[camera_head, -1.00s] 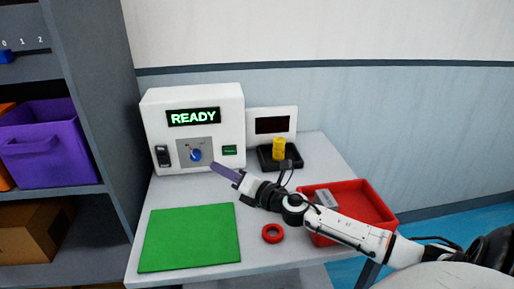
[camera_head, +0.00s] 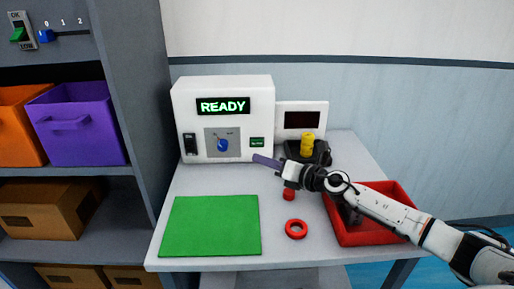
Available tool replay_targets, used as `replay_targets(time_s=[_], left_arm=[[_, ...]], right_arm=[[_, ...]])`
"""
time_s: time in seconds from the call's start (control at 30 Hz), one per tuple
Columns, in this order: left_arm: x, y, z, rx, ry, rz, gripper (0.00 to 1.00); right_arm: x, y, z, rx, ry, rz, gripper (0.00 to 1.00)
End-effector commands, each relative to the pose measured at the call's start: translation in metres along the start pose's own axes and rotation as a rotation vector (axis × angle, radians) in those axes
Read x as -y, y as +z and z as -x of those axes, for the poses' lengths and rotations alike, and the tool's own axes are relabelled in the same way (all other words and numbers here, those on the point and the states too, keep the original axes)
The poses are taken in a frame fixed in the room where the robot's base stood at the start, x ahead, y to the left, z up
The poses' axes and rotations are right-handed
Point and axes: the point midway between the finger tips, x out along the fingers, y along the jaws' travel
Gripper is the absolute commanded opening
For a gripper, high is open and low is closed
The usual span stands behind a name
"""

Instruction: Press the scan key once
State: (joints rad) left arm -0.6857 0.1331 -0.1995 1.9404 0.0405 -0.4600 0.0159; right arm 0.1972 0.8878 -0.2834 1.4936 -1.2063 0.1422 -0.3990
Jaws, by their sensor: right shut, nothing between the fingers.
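The white test machine (camera_head: 183,107) stands at the back of the table, with a lit READY display (camera_head: 223,106). Its front has a small green key (camera_head: 257,142) with lettering too small to read, a blue knob (camera_head: 222,145) on a grey plate and a black rocker switch (camera_head: 190,143). My right gripper (camera_head: 265,161) has purple fingers, shut and empty. Its tips point left, just below the green key in the picture; I cannot tell whether they touch the machine. My left gripper is not in view.
A small display unit (camera_head: 302,119) and a yellow part on a black base (camera_head: 307,144) stand beside the machine. A red tray (camera_head: 378,239) lies under my right arm. A red ring (camera_head: 296,229) and green mat (camera_head: 212,226) lie in front. Shelves (camera_head: 132,120) stand left.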

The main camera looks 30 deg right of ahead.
Motion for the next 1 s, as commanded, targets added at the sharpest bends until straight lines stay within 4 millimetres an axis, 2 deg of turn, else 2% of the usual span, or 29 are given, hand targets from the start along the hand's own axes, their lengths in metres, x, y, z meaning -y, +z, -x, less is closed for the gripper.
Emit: replay_targets(time_s=[0.03, 0.2, 0.4, 1.0], left_arm=[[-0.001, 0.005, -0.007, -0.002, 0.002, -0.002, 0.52], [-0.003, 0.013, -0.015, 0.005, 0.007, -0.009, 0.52], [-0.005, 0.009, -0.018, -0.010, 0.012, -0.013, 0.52], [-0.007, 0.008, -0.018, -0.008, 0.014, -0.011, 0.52]], right_arm=[[0.007, 0.002, -0.007, 0.005, 0.000, 0.001, 0.00], [0.018, 0.013, -0.023, 0.004, 0.000, 0.001, 0.00], [0.025, 0.022, -0.034, 0.001, 0.000, 0.000, 0.00], [0.026, 0.026, -0.036, 0.000, 0.000, 0.000, 0.00]])
